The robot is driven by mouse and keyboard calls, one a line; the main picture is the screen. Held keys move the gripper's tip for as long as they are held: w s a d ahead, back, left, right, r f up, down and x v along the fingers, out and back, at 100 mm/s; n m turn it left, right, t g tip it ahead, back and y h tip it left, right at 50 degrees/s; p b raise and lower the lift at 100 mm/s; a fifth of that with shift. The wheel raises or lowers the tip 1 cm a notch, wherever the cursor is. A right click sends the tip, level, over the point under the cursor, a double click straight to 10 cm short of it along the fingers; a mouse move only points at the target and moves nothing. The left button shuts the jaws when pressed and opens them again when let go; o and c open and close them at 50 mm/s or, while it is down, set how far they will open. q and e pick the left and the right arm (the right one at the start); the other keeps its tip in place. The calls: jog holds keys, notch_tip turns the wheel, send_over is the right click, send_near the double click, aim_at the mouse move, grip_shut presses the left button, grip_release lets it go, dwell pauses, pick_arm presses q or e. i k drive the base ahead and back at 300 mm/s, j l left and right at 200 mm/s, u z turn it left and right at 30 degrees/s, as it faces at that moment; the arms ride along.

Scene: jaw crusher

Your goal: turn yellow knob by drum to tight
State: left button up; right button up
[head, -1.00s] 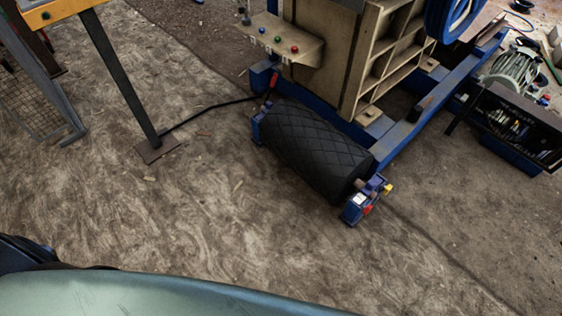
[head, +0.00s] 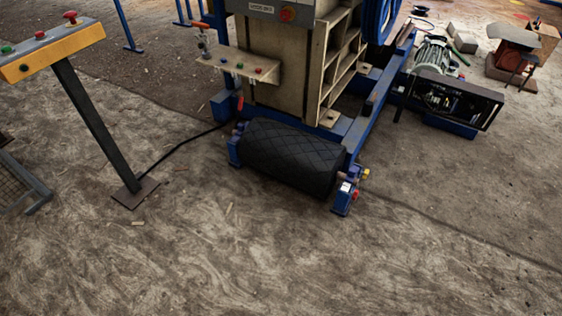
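The yellow knob (head: 365,174) is small and sits at the right end of the black drum (head: 292,158), by a blue bearing block (head: 344,198) with a red part. The drum has a diamond-patterned surface and lies low at the front of the blue crusher frame (head: 377,102). The knob is too small to tell how tight it is. Neither of my grippers is in view.
A yellow control stand (head: 55,52) with buttons stands at the left on a dark post and base plate (head: 135,193). A black cable (head: 180,148) runs from it to the machine. A motor (head: 432,57) and a dark guard (head: 458,99) are at the right. The ground in front is clear.

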aim_at(365, 173)
jog(key=i+j+z, duration=0.5)
jog(key=i+j, duration=1.05)
